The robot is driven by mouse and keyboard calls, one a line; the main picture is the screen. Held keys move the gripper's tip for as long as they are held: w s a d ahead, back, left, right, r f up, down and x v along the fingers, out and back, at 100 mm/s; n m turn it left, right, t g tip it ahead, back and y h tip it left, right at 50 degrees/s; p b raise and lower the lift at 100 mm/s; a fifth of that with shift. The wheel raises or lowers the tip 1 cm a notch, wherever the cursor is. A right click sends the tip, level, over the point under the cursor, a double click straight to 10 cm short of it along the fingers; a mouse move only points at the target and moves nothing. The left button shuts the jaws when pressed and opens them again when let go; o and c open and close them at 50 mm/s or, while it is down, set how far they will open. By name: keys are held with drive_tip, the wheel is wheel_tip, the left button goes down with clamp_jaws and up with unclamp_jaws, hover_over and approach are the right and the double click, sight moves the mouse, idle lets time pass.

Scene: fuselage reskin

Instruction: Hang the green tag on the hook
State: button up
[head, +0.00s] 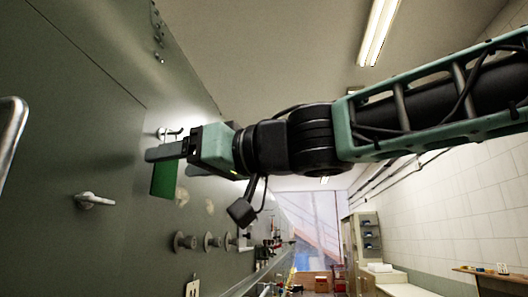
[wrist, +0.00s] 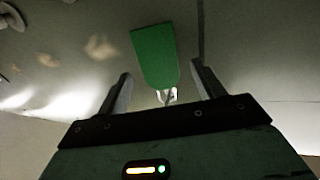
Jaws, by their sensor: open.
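The green tag (head: 164,181) is flat against or close to the grey panel, just below my gripper (head: 153,153). A pale hook (head: 168,133) shows on the panel right above the gripper. In the wrist view the green tag (wrist: 155,55) lies between the lines of my two fingers (wrist: 161,69), with a gap on each side. Its rounded end meets the bright hook (wrist: 168,96). The fingers are apart and do not appear to touch the tag. The tag seems to hang at the hook, but the exact contact is too small to tell.
The grey panel (head: 70,130) fills the left side. A metal rail (head: 10,130) is at the far left edge. Open room lies right of the panel, toward a cabinet (head: 366,238).

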drive_tip(key=b+v, duration=0.4)
drive_tip(key=v, duration=1.2)
drive_tip(key=shift+d, duration=0.15)
drive_tip(key=w+d+f+m+t+h+b, duration=0.1)
drive_tip(key=w+f+m+h, duration=0.15)
drive_tip(key=f, duration=0.75)
drive_tip(key=w+f+m+t+h+b, duration=0.2)
drive_tip(key=w+f+h, duration=0.2)
drive_tip(key=f, duration=0.7)
drive_tip(key=w+d+f+m+t+h+b, duration=0.1)
drive_tip(key=w+f+m+h, duration=0.2)
drive_tip(key=f, duration=0.7)
drive_tip(key=s+d+f+g+h+b, duration=0.1)
drive_tip(key=s+d+f+g+h, duration=0.15)
drive_tip(key=f, duration=0.55)
drive_tip(key=s+d+f+g+h+b, duration=0.1)
drive_tip(key=s+d+f+h, duration=0.15)
drive_tip(key=f, duration=0.65)
drive_tip(key=s+d+f+g+h, duration=0.1)
drive_tip(key=s+d+f+g, duration=0.2)
drive_tip(key=s+f, duration=0.3)
drive_tip(key=s+d+f+n+g+h+b, duration=0.1)
drive_tip(key=s+d+f+g, duration=0.2)
drive_tip(key=s+f, duration=0.3)
drive_tip(key=s+d, duration=0.1)
drive_tip(key=s, duration=0.2)
drive_tip(key=shift+s+f+g, duration=0.25)
drive_tip(key=shift+g, duration=0.1)
